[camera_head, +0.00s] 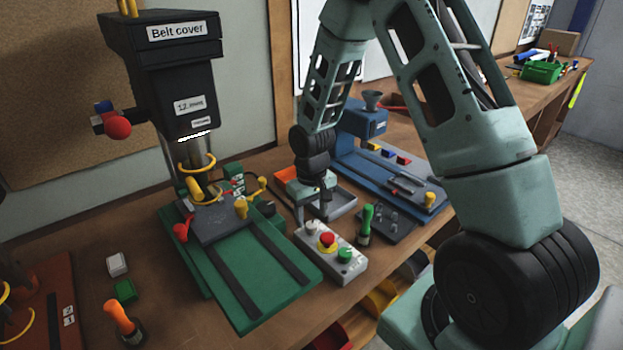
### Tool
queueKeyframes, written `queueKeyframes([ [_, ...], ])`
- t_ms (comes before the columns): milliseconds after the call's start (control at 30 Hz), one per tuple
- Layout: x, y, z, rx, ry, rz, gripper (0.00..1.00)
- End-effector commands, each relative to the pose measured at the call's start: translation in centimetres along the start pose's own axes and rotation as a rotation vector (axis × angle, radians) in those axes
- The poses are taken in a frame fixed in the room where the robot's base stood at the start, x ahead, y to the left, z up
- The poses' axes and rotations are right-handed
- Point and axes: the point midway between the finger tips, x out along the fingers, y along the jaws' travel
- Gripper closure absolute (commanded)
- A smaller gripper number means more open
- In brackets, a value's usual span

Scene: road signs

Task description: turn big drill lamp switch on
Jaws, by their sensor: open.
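The big drill (185,75) stands at the left, with a dark head labelled "Belt cover" and a green base (250,290). A bright white strip (194,137) shows at the lower edge of its head. A grey control box (335,262) lies right of the green base. It carries a white knob (311,228), a red button (327,240) on yellow, and a green knob (345,255). I cannot read which one is the lamp switch. My gripper (323,213) is open and points down, just above the box's far end near the white knob. Its fingertips are small, and contact is unclear.
A blue machine (365,145) stands behind my gripper, with a grey tray (340,198) beside it. A green-handled tool (366,222) stands right of the box. An orange-handled tool (118,318) is at the front left. The table edge is close in front of the box.

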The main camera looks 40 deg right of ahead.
Motion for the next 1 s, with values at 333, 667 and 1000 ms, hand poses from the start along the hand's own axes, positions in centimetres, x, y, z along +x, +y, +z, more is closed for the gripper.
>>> queueKeyframes([
  [333,-7.7,0.0,-0.1,0.000,0.008,0.001,0.48],
  [667,-13.6,0.0,-0.1,0.001,0.004,0.000,0.48],
  [1000,-14.9,0.0,0.0,0.000,0.000,0.000,0.48],
])
